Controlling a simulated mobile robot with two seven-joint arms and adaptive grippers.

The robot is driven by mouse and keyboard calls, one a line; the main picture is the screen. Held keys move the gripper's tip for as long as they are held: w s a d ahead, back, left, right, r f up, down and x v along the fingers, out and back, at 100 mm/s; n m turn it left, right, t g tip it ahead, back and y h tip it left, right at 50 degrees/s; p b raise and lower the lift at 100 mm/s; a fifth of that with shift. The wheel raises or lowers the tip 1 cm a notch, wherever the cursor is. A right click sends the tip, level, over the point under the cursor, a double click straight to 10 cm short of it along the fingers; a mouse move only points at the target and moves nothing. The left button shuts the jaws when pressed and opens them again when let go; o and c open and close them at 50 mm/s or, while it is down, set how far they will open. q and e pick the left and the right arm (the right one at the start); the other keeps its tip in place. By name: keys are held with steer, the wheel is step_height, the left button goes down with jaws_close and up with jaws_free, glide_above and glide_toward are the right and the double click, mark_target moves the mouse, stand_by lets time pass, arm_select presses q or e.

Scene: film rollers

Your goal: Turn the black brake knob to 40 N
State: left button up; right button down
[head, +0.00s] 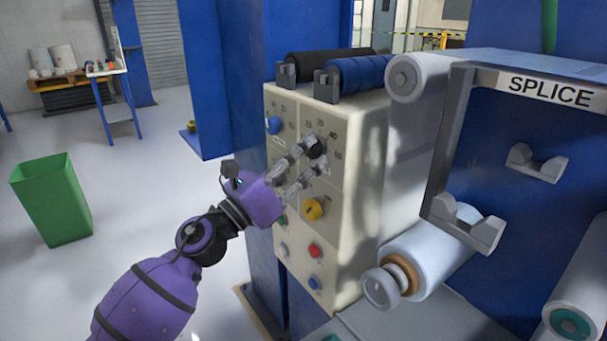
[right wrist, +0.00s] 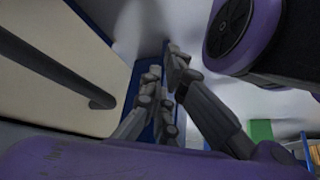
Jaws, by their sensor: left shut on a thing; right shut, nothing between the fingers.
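The black brake knob (head: 317,147) sits on the upper right of the cream control panel (head: 344,190) in the head view. Printed numbers surround it, with 40 at its upper right. My left gripper (head: 315,157) is at the knob, its fingers reaching in from the lower left and shut on it. The fingers cover part of the knob, and I cannot read where it points. My right gripper (right wrist: 168,82) shows only in the right wrist view, shut and empty, with no knob near it.
On the panel are a blue knob (head: 273,125), a yellow knob (head: 313,209) and a red button (head: 314,250). Black (head: 325,62) and blue (head: 358,73) rollers lie on top. The SPLICE frame and a film roll (head: 430,255) stand at the right. A green bin (head: 52,198) stands left.

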arm_select(q)
steer(key=shift+w+a+r+m+g+h+b, duration=0.1)
steer(key=shift+m+g+h+b, duration=0.3)
steer(key=shift+m+b, duration=0.6)
steer(key=shift+w+a+r+m+g+h+b, duration=0.15)
steer(key=shift+m+g+h+b, duration=0.25)
steer(key=shift+m+b, duration=0.55)
steer(key=shift+w+a+f+m+g+h+b, duration=0.1)
steer(key=shift+m+g+h+b, duration=0.25)
steer(key=shift+m+b, duration=0.6)
steer(key=o, duration=0.7)
steer(key=shift+r, duration=0.1)
steer(key=o, duration=0.3)
steer(key=shift+w, duration=0.1)
arm_select(e)
step_height(320, 180, down, 6)
steer(key=s, duration=0.1)
steer(key=shift+s+d+g, duration=0.35)
steer(key=shift+s+g, duration=0.05)
arm_select(q)
steer(key=shift+d, duration=0.1)
steer(key=v, duration=1.2)
steer(key=shift+r, duration=0.1)
